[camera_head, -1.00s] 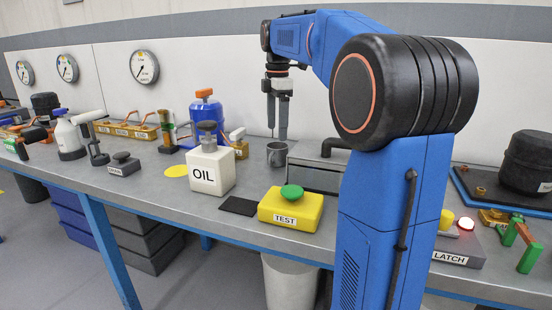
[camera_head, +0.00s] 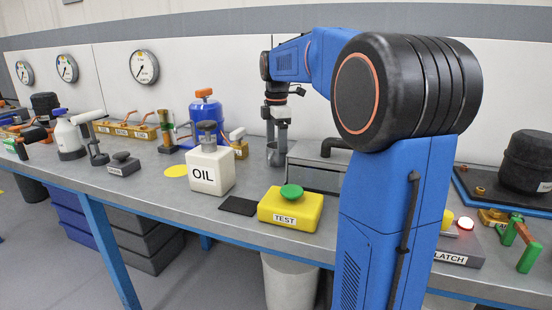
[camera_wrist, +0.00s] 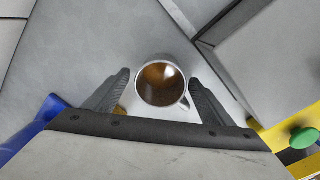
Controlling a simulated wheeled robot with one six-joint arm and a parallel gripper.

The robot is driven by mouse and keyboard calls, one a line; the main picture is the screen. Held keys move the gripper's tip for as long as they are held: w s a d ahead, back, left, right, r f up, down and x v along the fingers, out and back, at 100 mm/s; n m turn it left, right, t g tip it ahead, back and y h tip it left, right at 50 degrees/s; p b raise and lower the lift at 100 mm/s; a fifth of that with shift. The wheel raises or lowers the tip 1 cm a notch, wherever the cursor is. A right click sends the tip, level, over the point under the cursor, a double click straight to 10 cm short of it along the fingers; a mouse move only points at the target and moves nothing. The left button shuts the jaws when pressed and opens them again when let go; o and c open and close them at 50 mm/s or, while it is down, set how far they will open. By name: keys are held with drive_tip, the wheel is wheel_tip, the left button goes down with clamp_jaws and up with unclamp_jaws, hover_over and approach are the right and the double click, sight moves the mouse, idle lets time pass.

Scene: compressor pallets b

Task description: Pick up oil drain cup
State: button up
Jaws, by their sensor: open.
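The oil drain cup (camera_wrist: 160,84) is a small grey metal cup with brown oil inside and a handle at its lower right in the wrist view. In the head view the cup (camera_head: 273,156) stands on the bench, partly hidden by the fingers. My gripper (camera_wrist: 163,92) is open, with one finger on each side of the cup. Small gaps seem to show between the fingers and the cup wall. In the head view my gripper (camera_head: 276,148) points down and its fingertips reach down beside the cup.
A grey box (camera_head: 314,178) stands right of the cup. A yellow TEST button box (camera_head: 291,211) and a white OIL container (camera_head: 211,172) stand in front. A blue bottle (camera_head: 205,118) is at the left. The wall (camera_head: 225,60) is close behind. A yellow disc (camera_head: 176,170) lies on the bench.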

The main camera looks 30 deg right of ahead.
drive_tip(key=c, duration=1.2)
